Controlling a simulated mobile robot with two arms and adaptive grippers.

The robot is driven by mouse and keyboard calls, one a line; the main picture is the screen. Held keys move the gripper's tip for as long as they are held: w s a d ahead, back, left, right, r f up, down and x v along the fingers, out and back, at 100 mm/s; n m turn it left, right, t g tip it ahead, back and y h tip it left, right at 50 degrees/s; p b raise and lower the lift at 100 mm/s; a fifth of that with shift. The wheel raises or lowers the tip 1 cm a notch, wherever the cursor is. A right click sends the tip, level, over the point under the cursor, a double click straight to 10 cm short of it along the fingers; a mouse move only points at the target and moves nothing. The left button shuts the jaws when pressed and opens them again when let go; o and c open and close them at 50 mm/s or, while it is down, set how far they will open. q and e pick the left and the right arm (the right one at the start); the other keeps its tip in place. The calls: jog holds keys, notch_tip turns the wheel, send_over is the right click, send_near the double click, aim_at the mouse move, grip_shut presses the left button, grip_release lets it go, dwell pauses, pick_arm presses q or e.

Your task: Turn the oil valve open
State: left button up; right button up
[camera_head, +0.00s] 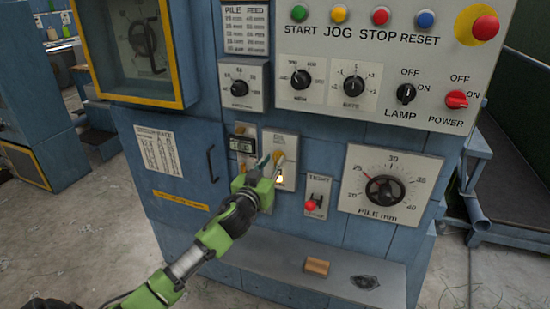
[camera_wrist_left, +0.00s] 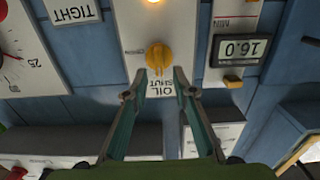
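The oil valve is a yellow knob (camera_head: 279,156) on a pale plate on the blue machine front. My left gripper (camera_head: 268,163) is right in front of the plate, at the knob. In the wrist view its two fingers (camera_wrist_left: 159,75) are apart, one on either side just short of the knob, with nothing held between them. I cannot tell whether a fingertip touches the knob. My right gripper does not show.
A small lamp (camera_head: 280,179) glows on the oil plate. A small display (camera_head: 243,145) is left of it, a red-tipped TIGHT switch (camera_head: 316,198) to its right, and the PILE dial (camera_head: 385,189) further right. A ledge (camera_head: 270,262) with a wooden block (camera_head: 317,267) juts out below.

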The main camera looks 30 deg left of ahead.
aim_at(277, 160)
pick_arm(q)
jog(key=shift+x, duration=1.25)
grip_shut()
